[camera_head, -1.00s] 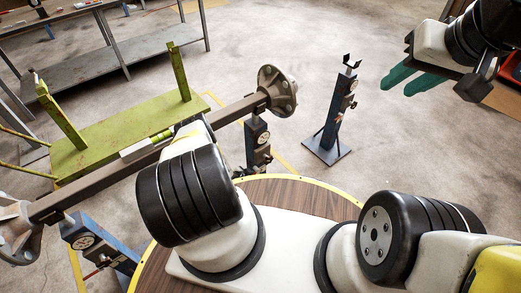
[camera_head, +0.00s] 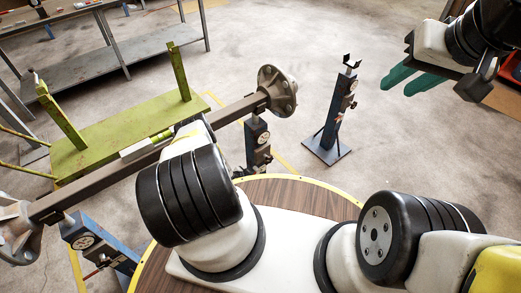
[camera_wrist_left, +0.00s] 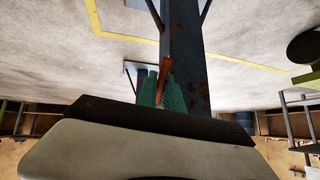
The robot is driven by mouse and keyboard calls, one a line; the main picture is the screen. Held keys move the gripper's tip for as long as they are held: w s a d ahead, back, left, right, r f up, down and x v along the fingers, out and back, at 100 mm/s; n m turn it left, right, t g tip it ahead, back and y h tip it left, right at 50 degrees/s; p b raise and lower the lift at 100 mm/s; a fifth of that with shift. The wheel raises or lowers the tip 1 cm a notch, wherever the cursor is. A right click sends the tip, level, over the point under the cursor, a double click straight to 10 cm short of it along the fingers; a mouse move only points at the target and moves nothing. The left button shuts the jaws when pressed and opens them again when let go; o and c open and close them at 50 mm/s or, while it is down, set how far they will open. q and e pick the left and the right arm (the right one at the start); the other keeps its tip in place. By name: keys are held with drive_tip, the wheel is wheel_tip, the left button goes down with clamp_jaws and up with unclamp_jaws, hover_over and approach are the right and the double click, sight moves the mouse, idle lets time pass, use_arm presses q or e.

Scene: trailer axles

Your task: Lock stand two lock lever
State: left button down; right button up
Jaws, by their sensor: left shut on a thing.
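In the left wrist view, the green fingers of my left gripper (camera_wrist_left: 161,95) are shut on an orange-red lock lever (camera_wrist_left: 166,62). The lever lies along a worn dark-blue stand post (camera_wrist_left: 188,60). In the head view my own arm hides the left gripper. One blue stand (camera_head: 257,140) is under the right part of the axle (camera_head: 228,112), and another blue stand (camera_head: 92,240) is under its left part. I cannot tell from the head view which stand the held lever belongs to. My right gripper (camera_head: 398,88) is open and empty, with its green fingers apart, at the upper right.
A third blue stand (camera_head: 335,112) stands free on the floor, nothing on its fork. A green cart (camera_head: 125,130) with upright posts is behind the axle. A grey metal table (camera_head: 80,68) is at the upper left. Concrete floor (camera_head: 270,40) is clear at the back.

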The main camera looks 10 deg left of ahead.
use_arm(q)
drive_tip(key=shift+r+g, duration=0.1)
drive_tip(key=shift+g, duration=0.2)
idle(0.5)
drive_tip(key=g+y, duration=0.1)
drive_tip(key=r+g+y, duration=0.1)
drive_tip(key=g, duration=0.1)
drive_tip(key=shift+s+a+r+m+y, duration=0.1)
drive_tip(key=shift+s+a+m+y, duration=0.1)
drive_tip(key=shift+m+y, duration=0.1)
drive_tip(key=shift+s+a+r+g+y, duration=0.1)
drive_tip(key=shift+r+g+y, duration=0.2)
drive_tip(key=shift+g+y, duration=0.55)
drive_tip(key=shift+g, duration=0.25)
drive_tip(key=c, duration=1.5)
unclamp_jaws()
drive_tip(key=shift+r, duration=0.1)
drive_tip(key=v, duration=0.7)
drive_tip(key=shift+s+r, duration=0.15)
drive_tip(key=shift+r, duration=0.15)
